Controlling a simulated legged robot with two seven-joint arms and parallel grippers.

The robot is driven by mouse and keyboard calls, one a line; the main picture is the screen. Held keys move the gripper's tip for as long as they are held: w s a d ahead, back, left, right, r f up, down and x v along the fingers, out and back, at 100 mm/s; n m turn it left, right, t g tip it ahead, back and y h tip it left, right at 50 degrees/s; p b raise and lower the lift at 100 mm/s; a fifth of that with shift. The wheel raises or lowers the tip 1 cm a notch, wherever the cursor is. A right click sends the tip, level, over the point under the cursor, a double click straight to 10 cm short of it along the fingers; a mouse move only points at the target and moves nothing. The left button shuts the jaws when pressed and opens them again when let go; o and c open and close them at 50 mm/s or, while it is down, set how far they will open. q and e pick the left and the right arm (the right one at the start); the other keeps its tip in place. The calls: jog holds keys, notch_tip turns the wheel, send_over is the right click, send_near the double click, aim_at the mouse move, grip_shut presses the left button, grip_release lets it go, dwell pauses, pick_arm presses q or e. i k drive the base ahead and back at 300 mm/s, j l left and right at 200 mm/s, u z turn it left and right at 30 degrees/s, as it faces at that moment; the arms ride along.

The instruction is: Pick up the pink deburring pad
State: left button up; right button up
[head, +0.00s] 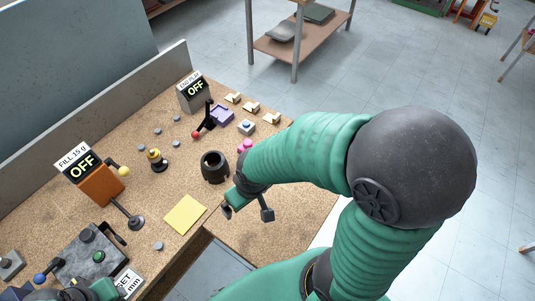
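A small pink item (245,146), which looks like the deburring pad, lies on the cork-brown workbench (285,215) near its far right edge. My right arm's green sleeve partly covers it, so its full shape is hidden. My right gripper (247,210) is on the near side of the pink item, with its two dark fingers spread apart and nothing seen between them. Only a green piece at the bottom left edge may belong to my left arm; I see no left gripper fingers.
A black pot (214,167) stands left of my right gripper. A yellow sheet (185,214) lies nearer. Beyond are a purple holder (222,115), a grey-white block (246,127) and several gold-topped pieces. Two "OFF" display boxes (192,93) (88,177) stand along the left.

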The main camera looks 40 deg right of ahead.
aim_at(246, 143)
jog(key=l+z, duration=0.15)
jog(key=z, duration=0.85)
jog(key=i+j, duration=0.05)
